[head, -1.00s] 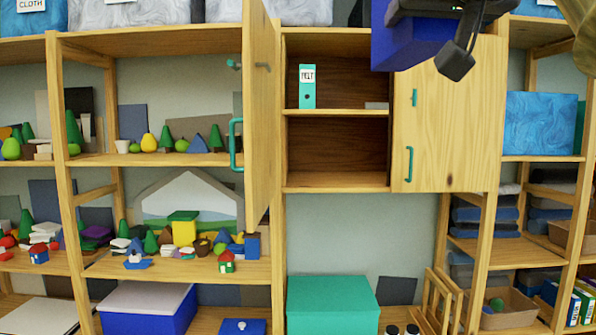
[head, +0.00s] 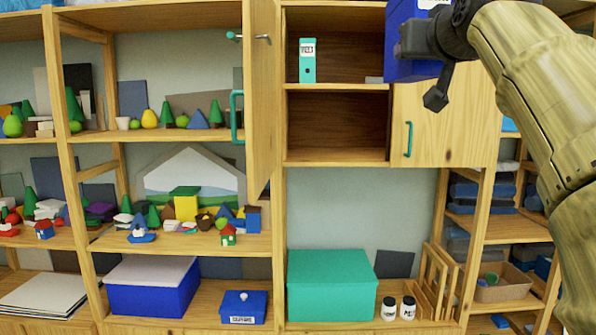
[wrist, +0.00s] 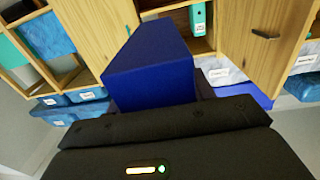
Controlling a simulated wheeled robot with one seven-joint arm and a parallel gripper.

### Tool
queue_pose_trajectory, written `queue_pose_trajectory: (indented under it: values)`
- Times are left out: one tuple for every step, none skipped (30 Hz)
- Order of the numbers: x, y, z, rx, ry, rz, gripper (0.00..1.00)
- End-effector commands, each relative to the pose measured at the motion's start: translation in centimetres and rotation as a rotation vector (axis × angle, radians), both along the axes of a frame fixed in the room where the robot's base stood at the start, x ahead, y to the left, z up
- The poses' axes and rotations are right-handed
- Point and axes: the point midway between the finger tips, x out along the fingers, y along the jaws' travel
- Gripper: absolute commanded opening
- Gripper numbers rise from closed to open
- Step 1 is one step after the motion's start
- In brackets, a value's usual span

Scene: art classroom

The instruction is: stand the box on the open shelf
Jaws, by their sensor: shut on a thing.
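The blue box (head: 401,68) is at the top of the head view, cut off by the frame edge, with part of a white label showing. My gripper (head: 420,40) is shut on it and holds it in the air in front of the cabinet's right side. In the wrist view the box (wrist: 150,65) stands out ahead of the dark gripper body (wrist: 165,125); the fingertips are mostly hidden. The open cabinet has an upper shelf (head: 345,87), with a teal binder (head: 307,66) upright at its left, and an empty lower compartment (head: 338,125).
The left door (head: 262,110) stands swung outward. A small grey item (head: 374,79) lies on the upper shelf's right. A teal box (head: 332,285) and two jars (head: 398,308) stand below.

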Motion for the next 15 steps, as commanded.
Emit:
queue_pose_trajectory:
  values:
    - [1.9,-0.7,-1.5,0.002,0.006,-0.007,0.19]
    - [2.9,-1.1,-2.2,0.002,0.007,-0.010,0.19]
    - [4.1,-1.6,-3.1,0.002,0.006,-0.015,0.19]
    - [5.0,-2.0,-3.9,0.001,0.006,-0.019,0.19]
    - [5.9,-2.3,-4.7,0.001,0.007,-0.023,0.19]
    - [7.1,-2.8,-5.7,0.001,0.006,-0.027,0.19]
    - [8.0,-3.1,-6.5,0.001,0.007,-0.030,0.19]
    - [8.8,-3.5,-7.3,0.001,0.005,-0.033,0.19]
    - [10.0,-3.9,-8.4,0.001,0.006,-0.037,0.19]
    - [10.8,-4.2,-9.2,0.001,0.005,-0.040,0.19]
    - [11.6,-4.5,-10.1,0.002,0.005,-0.043,0.19]
    - [12.7,-4.9,-11.3,0.002,0.005,-0.046,0.19]
    - [13.5,-5.2,-12.2,0.002,0.006,-0.048,0.19]
    - [14.2,-5.5,-13.2,0.002,0.006,-0.050,0.19]
    - [15.2,-5.9,-14.4,0.001,0.006,-0.054,0.19]
